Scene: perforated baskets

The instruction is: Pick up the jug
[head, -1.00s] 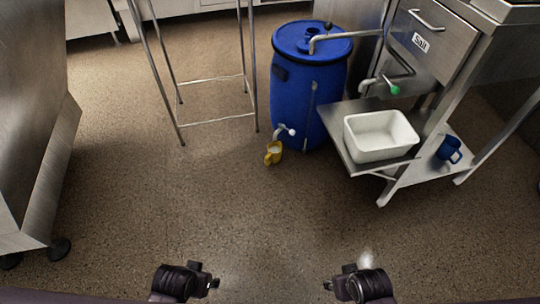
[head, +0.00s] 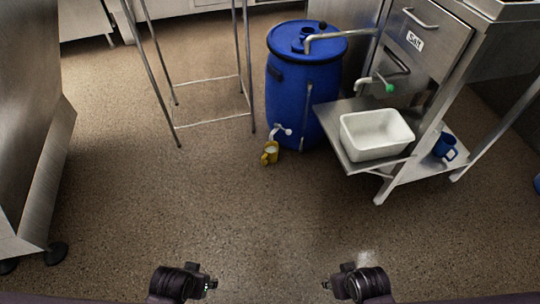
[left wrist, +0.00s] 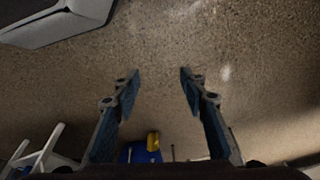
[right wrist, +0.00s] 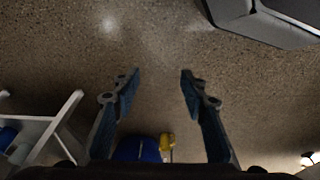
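A small yellow jug (head: 270,153) stands on the floor under the tap at the foot of a blue barrel (head: 300,75). It also shows small in the left wrist view (left wrist: 153,141) and the right wrist view (right wrist: 167,141). A blue jug (head: 445,145) stands on the low shelf at the right. My left gripper (head: 213,285) and right gripper (head: 326,285) are low in the head view, both well apart from either jug. In the wrist views, the fingers of the left gripper (left wrist: 158,76) and right gripper (right wrist: 160,76) are spread, with nothing between them.
A metal shelf (head: 343,140) right of the barrel carries a white basin (head: 376,150). A metal frame stand (head: 180,125) is left of the barrel, and a steel unit (head: 30,140) stands at the far left. The floor in the middle is clear.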

